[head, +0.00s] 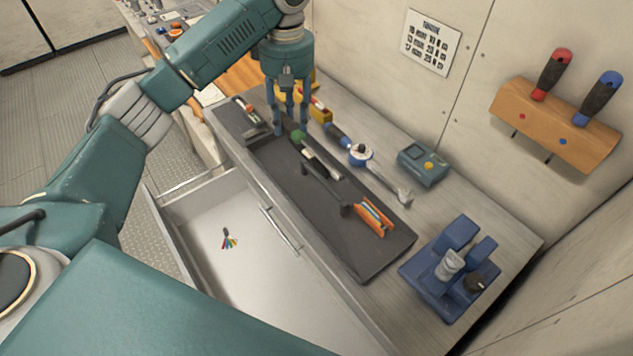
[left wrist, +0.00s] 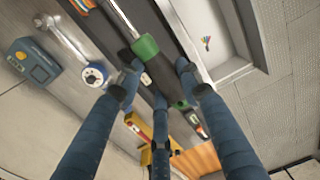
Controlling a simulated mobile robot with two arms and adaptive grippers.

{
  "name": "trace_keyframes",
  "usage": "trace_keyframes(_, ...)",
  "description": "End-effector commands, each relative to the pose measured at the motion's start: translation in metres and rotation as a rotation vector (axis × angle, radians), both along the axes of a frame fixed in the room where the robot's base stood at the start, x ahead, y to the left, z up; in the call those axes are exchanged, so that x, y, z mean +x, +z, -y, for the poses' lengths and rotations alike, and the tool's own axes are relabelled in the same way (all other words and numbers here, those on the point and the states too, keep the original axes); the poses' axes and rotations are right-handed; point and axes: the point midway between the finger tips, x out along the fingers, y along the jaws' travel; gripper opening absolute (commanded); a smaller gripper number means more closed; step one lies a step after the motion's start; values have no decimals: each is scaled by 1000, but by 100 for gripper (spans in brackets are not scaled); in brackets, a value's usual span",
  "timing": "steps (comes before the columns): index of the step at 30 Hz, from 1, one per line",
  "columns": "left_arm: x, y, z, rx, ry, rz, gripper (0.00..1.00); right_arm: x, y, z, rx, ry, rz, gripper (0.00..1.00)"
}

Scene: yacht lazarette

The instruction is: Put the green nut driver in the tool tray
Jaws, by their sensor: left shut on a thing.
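The green nut driver (head: 298,135) has a green handle end and a pale shaft; in the left wrist view its green end (left wrist: 146,46) shows between my fingertips. My left gripper (head: 289,128) points down over the far part of the dark tool tray (head: 365,262) and is shut on the nut driver. In the left wrist view the gripper's fingers (left wrist: 156,65) partly hide it. I cannot tell whether the driver touches the tray floor. The tray has a dark handle bar and holds orange-handled pliers (head: 374,217) at its near end. My right gripper is not in view.
A blue holder (head: 450,268) stands at the near right. An open white drawer (head: 205,215) with a coloured key bunch (head: 229,240) juts out below the bench.

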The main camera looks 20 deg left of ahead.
Motion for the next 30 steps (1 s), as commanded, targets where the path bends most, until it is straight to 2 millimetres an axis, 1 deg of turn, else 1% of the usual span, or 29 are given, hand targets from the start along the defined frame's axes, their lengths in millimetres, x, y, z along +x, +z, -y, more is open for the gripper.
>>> trace_keyframes(4,-2,-34,0,-2,4,-7,7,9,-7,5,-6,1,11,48)
trace_keyframes(5,-2,-40,0,-2,4,-8,7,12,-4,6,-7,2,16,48)
trace_keyframes(7,-2,-59,0,-1,4,-8,7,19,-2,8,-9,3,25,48)
trace_keyframes(8,-2,-64,-1,1,4,-7,7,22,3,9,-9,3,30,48)
trace_keyframes(9,-2,-74,-1,2,4,-6,7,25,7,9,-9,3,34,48)
trace_keyframes(15,-1,-124,-1,1,4,-4,7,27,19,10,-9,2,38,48)
trace_keyframes(18,-1,-141,-1,2,2,-3,7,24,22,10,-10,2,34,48)
trace_keyframes(25,-1,-163,-1,2,2,-3,7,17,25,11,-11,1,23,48)
trace_keyframes(30,-1,-188,-1,1,3,-2,7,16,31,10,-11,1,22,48)
